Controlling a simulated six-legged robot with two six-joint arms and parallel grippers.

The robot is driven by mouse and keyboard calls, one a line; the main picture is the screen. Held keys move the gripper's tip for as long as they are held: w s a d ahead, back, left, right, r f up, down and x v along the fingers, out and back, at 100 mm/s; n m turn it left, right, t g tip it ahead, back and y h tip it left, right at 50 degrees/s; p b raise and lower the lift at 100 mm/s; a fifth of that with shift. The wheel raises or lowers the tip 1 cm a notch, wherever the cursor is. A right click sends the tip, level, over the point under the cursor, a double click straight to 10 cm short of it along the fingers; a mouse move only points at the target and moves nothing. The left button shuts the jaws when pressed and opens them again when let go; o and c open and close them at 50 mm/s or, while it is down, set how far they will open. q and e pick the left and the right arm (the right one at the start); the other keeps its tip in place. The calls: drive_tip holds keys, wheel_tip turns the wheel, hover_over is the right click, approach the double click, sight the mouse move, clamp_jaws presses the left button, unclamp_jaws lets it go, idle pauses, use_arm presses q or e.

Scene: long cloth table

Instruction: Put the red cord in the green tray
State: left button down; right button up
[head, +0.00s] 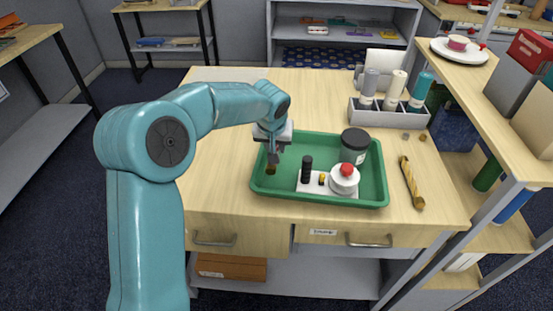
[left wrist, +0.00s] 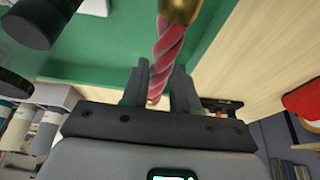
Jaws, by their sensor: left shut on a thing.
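The red cord (left wrist: 168,45) is a twisted red rod with a gold end, seen in the left wrist view between my left gripper's fingers (left wrist: 158,82). In the head view my left gripper (head: 273,155) is at the tray's back left corner, pointing down and shut on the cord. Only the cord's dark gold lower end (head: 271,169) shows there, over the tray's left part. The green tray (head: 310,198) lies on the table; its green surface also fills part of the left wrist view (left wrist: 110,52). I cannot tell whether the cord touches the tray floor.
The tray holds a dark-lidded jar (head: 355,147), a white block with a black cylinder (head: 306,169), and a white round piece with a red knob (head: 344,180). A yellow twisted cord (head: 411,184) lies right of the tray. A grey rack of bottles (head: 388,117) stands behind.

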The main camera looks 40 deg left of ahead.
use_arm(q)
wheel_tip(320, 180, down, 5)
drive_tip(key=shift+f, duration=0.15)
drive_tip(key=c, duration=1.1)
unclamp_jaws()
drive_tip(key=shift+f, duration=0.1)
